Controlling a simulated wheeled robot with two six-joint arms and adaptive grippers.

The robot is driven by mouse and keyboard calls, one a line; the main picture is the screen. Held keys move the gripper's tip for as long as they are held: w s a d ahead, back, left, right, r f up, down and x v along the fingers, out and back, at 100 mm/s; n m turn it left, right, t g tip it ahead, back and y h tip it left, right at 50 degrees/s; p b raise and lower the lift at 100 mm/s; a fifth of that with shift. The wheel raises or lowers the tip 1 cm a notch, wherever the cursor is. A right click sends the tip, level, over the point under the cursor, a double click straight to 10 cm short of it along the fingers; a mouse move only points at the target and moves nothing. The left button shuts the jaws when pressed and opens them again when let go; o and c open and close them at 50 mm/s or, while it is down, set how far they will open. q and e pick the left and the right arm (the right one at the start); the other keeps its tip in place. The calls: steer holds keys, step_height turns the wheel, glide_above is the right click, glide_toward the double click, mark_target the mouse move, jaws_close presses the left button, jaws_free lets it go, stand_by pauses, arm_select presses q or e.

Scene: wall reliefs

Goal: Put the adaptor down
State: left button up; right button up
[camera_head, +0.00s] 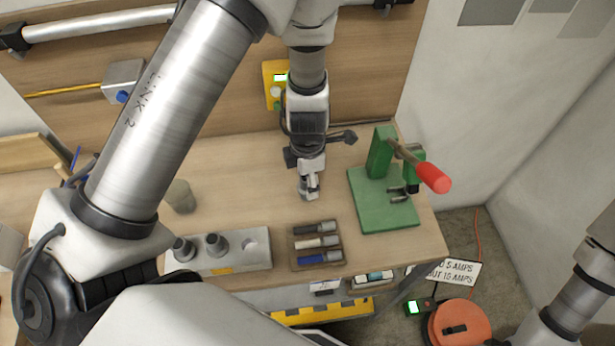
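My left arm reaches up from the lower left and back down over the middle of the workbench. My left gripper (309,186) points down above the bench, behind the tray of markers. Something small and grey shows at its tip; I cannot tell whether it is a held adaptor or only the fingers. Two dark grey cone-like pieces, possibly adaptors (215,244) (183,249), stand in a light grey block (232,262) at the front of the bench. The block's right-hand hole (249,246) is empty. Part of my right arm shows at the lower right; its gripper is out of view.
A green press (383,205) with a red handle stands at the bench's right. A brown tray (334,257) of dark, white and blue-ended items lies at the front. A grey-green cup (180,196) stands behind the block. An orange reel (460,324) is on the floor. Bare wood (245,195) lies left of my gripper.

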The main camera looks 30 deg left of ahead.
arm_select(q)
steer(key=shift+a+r, duration=0.1)
steer(key=shift+r, duration=0.05)
step_height(320, 180, up, 12)
steer(key=shift+p, duration=0.4)
